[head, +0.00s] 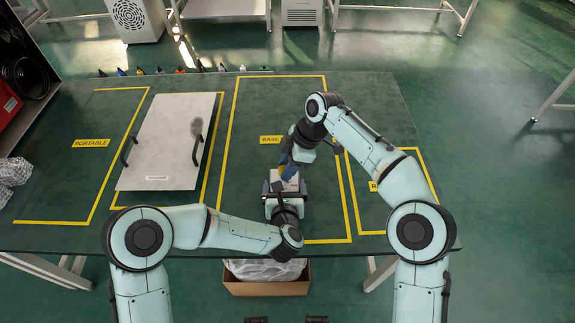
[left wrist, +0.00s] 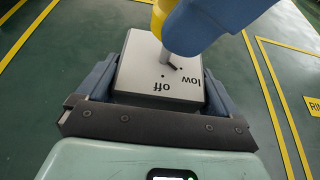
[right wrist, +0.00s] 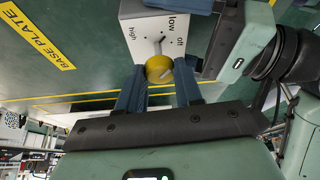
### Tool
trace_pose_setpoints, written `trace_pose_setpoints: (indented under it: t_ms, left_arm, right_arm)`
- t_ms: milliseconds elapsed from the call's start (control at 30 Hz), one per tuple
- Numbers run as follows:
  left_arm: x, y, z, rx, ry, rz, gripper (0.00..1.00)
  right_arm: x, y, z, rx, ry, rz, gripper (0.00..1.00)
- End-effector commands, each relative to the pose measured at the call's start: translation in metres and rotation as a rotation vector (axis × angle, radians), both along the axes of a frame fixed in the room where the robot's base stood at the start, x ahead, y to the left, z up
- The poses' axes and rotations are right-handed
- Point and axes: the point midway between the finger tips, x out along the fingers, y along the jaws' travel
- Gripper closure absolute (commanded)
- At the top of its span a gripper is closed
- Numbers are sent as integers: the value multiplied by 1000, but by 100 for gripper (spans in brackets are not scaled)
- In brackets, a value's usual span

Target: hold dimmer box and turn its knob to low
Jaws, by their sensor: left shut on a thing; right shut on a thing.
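The dimmer box (head: 291,183) is a small pale grey box near the front of the table's middle zone. My left gripper (head: 285,188) is shut on its sides, with one blue finger along each side in the left wrist view (left wrist: 160,85). A yellow knob (right wrist: 159,68) stands on a metal shaft above that face. My right gripper (right wrist: 158,88) is shut on the knob between its blue fingers. The knob (left wrist: 158,16) is partly hidden by a finger in the left wrist view. I cannot tell its exact setting.
The green table (head: 60,195) has yellow taped zones. A grey plate (head: 168,140) with two black handles lies to the left. Crumpled clear wrap (head: 12,172) is at the far left. Small tools line the back edge. A cardboard box (head: 266,288) is below the front edge.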

Motion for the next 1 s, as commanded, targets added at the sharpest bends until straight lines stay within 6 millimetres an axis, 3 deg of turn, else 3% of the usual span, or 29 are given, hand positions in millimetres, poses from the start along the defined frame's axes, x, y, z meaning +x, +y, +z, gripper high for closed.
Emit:
trace_pose_setpoints:
  t_ms: [400,1000]
  left_arm:
    - [0,0,-1,0,2,0,45]
    - [0,0,-1,0,2,0,45]
  right_arm:
    - [3,1,1,2,-4,258,96]
    - [3,1,1,1,-3,326,96]
